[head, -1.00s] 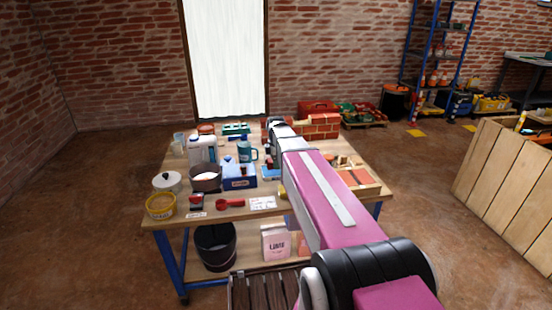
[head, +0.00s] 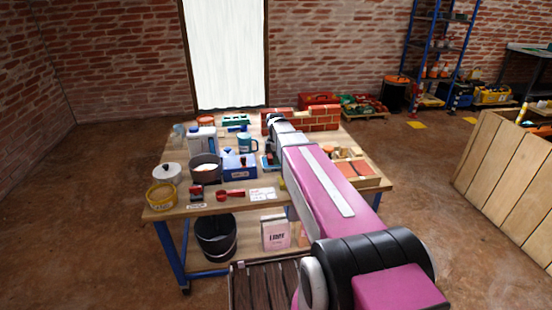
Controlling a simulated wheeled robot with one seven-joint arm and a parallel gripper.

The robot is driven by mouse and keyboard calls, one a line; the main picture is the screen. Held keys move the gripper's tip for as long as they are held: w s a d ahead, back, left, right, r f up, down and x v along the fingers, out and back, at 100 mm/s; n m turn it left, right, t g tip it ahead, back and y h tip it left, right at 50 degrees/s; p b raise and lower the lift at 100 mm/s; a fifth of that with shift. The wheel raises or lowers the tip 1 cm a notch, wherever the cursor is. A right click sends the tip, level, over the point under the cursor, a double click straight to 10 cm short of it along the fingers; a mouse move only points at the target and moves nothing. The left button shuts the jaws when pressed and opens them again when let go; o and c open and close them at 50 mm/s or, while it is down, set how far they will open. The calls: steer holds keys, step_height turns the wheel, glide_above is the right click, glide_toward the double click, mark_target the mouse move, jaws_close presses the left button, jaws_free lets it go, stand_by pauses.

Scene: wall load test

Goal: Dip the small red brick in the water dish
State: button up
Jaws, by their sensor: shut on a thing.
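My arm reaches over the wooden workbench (head: 178,212), and my gripper (head: 274,119) is at its far end, in front of a low red brick wall (head: 318,119). The arm's own end hides the fingertips and whatever is between them. I cannot pick out the small red brick for certain. A blue tray-like thing (head: 265,162) shows partly beside the arm; I cannot tell whether it is the water dish. A dark pot (head: 205,172) with pale contents stands left of a blue box (head: 238,168).
A yellow tub (head: 160,198), a white lidded pot (head: 166,173), a red scoop (head: 230,195), a white jug (head: 201,141) and a teal mug (head: 247,143) crowd the bench's left side. Orange slabs (head: 354,169) lie right of the arm. A black bucket (head: 215,238) stands below.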

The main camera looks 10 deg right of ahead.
steer(key=shift+f, duration=0.6)
stand_by(0.9)
steer(key=o, duration=0.9)
